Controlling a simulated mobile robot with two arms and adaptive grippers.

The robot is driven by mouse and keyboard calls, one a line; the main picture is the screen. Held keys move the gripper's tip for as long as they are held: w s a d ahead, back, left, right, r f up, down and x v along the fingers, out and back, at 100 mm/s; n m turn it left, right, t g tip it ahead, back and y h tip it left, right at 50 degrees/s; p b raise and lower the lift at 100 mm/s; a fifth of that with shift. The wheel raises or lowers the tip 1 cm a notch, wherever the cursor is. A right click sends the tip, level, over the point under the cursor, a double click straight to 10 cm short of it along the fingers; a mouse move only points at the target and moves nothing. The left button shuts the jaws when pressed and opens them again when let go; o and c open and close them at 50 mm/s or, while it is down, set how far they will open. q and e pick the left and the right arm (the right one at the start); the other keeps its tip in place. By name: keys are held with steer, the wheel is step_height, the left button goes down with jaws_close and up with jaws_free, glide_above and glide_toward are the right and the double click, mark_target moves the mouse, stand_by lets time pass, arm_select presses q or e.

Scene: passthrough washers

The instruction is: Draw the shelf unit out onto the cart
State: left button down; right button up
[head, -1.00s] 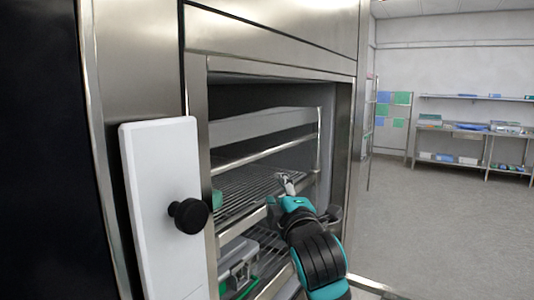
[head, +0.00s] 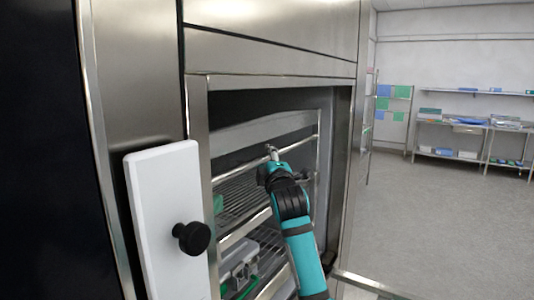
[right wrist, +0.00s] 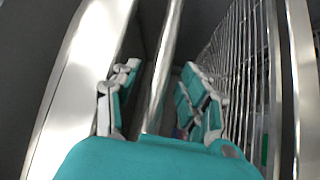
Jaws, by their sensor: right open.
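The shelf unit (head: 262,128) is a metal frame with wire shelves inside the open washer chamber. A thin horizontal rail (head: 235,170) runs across its front below the top panel. My right gripper (head: 271,156), teal and black, is at this rail. In the right wrist view its open fingers (right wrist: 160,92) lie on either side of the rail (right wrist: 168,45), with gaps showing. My left gripper is not in view. I cannot make out the cart clearly; a metal bar (head: 365,283) shows at the bottom right, below the chamber opening.
A white panel with a black knob (head: 192,237) stands left of the opening. The steel door frame (head: 343,170) borders it on the right. Grey boxes (head: 238,257) sit on the lower shelf. Open floor (head: 430,230) lies to the right, with benches (head: 470,130) behind.

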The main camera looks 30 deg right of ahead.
steer(key=shift+w+d+r, duration=0.1)
steer(key=shift+w+d, duration=0.15)
steer(key=shift+w, duration=0.35)
jaws_close()
